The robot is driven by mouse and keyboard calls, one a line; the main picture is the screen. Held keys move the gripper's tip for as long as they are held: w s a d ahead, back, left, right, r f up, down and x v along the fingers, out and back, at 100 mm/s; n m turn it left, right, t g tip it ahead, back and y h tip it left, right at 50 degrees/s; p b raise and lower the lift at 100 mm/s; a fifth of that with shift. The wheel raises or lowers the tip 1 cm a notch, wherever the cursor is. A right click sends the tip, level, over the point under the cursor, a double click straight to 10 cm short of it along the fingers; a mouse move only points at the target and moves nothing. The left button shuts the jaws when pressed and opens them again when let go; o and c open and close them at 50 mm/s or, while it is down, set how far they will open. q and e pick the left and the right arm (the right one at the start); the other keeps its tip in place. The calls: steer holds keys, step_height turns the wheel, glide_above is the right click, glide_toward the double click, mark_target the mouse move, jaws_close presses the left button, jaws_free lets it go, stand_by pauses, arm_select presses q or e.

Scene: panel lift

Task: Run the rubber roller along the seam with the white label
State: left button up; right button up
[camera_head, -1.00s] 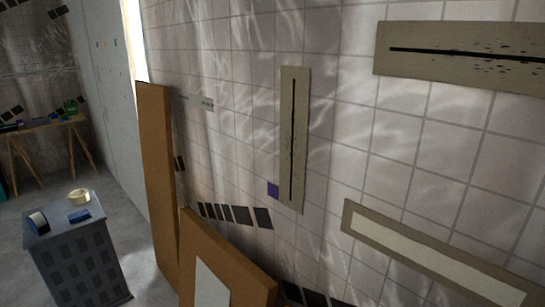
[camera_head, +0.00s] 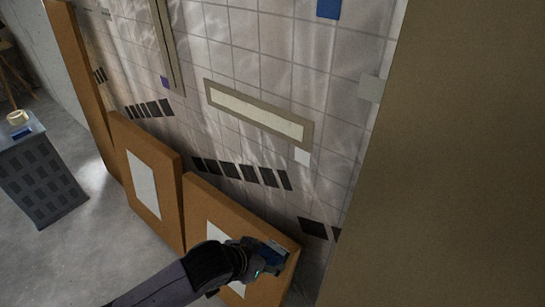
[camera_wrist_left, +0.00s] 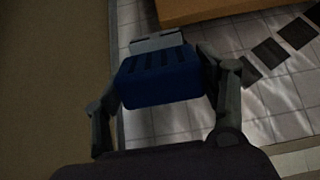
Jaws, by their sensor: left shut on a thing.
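A beige strip with a pale band (camera_head: 255,112) runs along the tiled wall, slanting down to the right. A small white label (camera_head: 302,156) is on the wall just below its right end. My left gripper (camera_head: 270,257) is shut on a blue tool, low in front of a leaning brown board and apart from the strip. In the left wrist view the blue tool (camera_wrist_left: 160,76) has dark slots and a pale grey part beyond it. I cannot tell whether it is the rubber roller. My right gripper is not in view.
A large brown surface (camera_head: 440,160) fills the right side. Brown boards (camera_head: 170,165) lean against the wall below the strip. A vertical strip (camera_head: 166,40) has a purple label (camera_head: 164,82). A blue label (camera_head: 328,8) is higher up. A grey cart (camera_head: 42,180) stands left.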

arm_select(q)
steer(key=w+r+t+h+p, duration=0.6)
steer(key=w+r+t, duration=0.3)
steer(key=w+r, duration=0.6)
steer(key=w+d, duration=0.1)
steer(key=w+d+r+b, duration=0.1)
steer(key=w+d, duration=0.1)
steer(key=shift+w+d, duration=0.15)
steer(key=shift+w, duration=0.1)
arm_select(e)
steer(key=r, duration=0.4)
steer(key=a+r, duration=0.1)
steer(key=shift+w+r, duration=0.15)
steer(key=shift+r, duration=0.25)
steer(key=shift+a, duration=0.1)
arm_select(q)
steer(key=shift+b+x, duration=0.3)
steer(key=shift+x, duration=0.55)
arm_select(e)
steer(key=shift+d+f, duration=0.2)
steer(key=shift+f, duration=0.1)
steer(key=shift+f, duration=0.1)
